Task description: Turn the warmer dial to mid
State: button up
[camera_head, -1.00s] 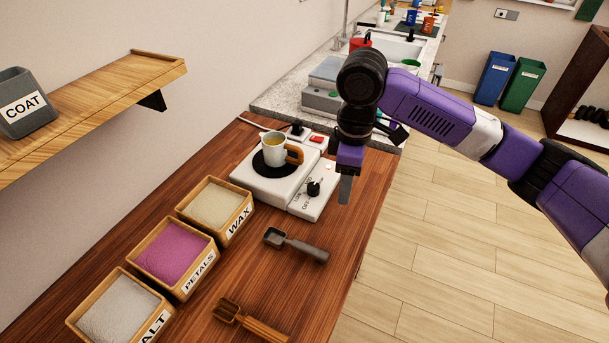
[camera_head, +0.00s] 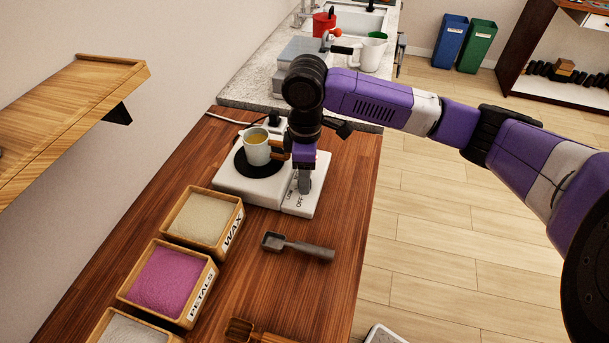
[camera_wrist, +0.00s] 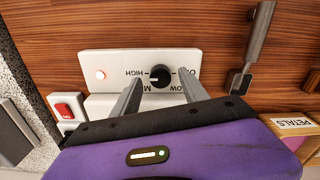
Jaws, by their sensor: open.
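The warmer (camera_head: 240,188) is a white box with a round black plate and a mug of yellowish liquid (camera_head: 257,150) on it. Its black dial (camera_wrist: 160,76) shows in the wrist view on a white panel marked HIGH, LOW and partly hidden words. A small white mark on the dial faces the lower left there, near the "M". My gripper (camera_head: 304,185) is over the panel, pointing down. In the wrist view its two fingers are open, one on each side of the dial; I cannot tell whether they touch it.
The wax box (camera_head: 203,218) and petals box (camera_head: 170,283) stand to the left. The mug's handle is close beside my gripper.

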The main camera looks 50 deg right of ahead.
jog(key=shift+f, duration=0.85)
grip_shut()
jog(key=shift+n, duration=0.4)
jog(key=n+b, duration=0.1)
jog(key=n, duration=0.4)
jog(key=shift+n+b, duration=0.3)
jog(key=shift+n, duration=0.1)
jog(key=n+b, duration=0.2)
jog(key=n, duration=0.2)
jog(key=shift+w+n, duration=0.1)
jog(key=shift+n, duration=0.3)
jog(key=shift+r+n, duration=0.1)
jog(key=shift+n, duration=0.2)
